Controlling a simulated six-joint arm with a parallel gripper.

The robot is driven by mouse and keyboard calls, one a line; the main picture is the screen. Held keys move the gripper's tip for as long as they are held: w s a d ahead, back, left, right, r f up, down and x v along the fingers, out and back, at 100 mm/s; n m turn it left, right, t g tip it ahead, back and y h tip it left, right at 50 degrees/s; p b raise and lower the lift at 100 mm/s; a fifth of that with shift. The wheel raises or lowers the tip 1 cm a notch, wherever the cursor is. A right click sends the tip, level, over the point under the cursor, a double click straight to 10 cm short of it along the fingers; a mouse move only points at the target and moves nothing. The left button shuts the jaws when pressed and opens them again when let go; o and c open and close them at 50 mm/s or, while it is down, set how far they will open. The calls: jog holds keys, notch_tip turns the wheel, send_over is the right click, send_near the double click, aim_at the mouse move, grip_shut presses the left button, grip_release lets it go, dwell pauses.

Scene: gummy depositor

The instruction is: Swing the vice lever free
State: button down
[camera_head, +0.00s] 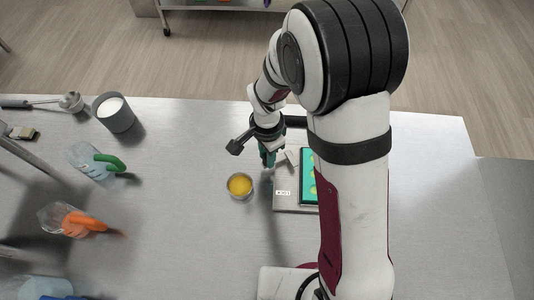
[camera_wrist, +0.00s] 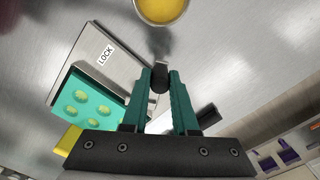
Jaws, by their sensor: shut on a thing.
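The vice is a grey metal plate with a "LOCK" label (camera_wrist: 105,52); in the head view (camera_head: 285,205) my arm covers its right part. A teal mould tray with yellow-green gummies (camera_wrist: 82,100) sits on it and shows in part beside my arm (camera_head: 309,170). My gripper (camera_wrist: 160,80) has teal fingers shut on a dark rounded piece (camera_wrist: 159,76), which looks like the vice lever's end. In the head view my gripper (camera_head: 268,158) is at the plate's upper left.
A cup of yellow liquid (camera_head: 240,186) stands close left of the plate, and also shows in the wrist view (camera_wrist: 163,8). Bare table lies between.

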jog(key=c, duration=0.7)
grip_release()
jog(key=shift+r, duration=0.1)
notch_tip(320, 180, up, 16)
jog(key=shift+f, duration=0.2)
jog(key=shift+d, duration=0.1)
jog(key=s+d+n, duration=0.1)
jog(key=s+d, duration=0.2)
jog(key=s, duration=0.3)
jog(key=s+d+n+y, duration=0.1)
jog(key=s+d+n, duration=0.1)
jog(key=s, duration=0.4)
jog(key=s+d+r+n, duration=0.1)
jog(key=s+d, duration=0.3)
jog(key=s, duration=0.3)
jog(key=shift+n+y, duration=0.4)
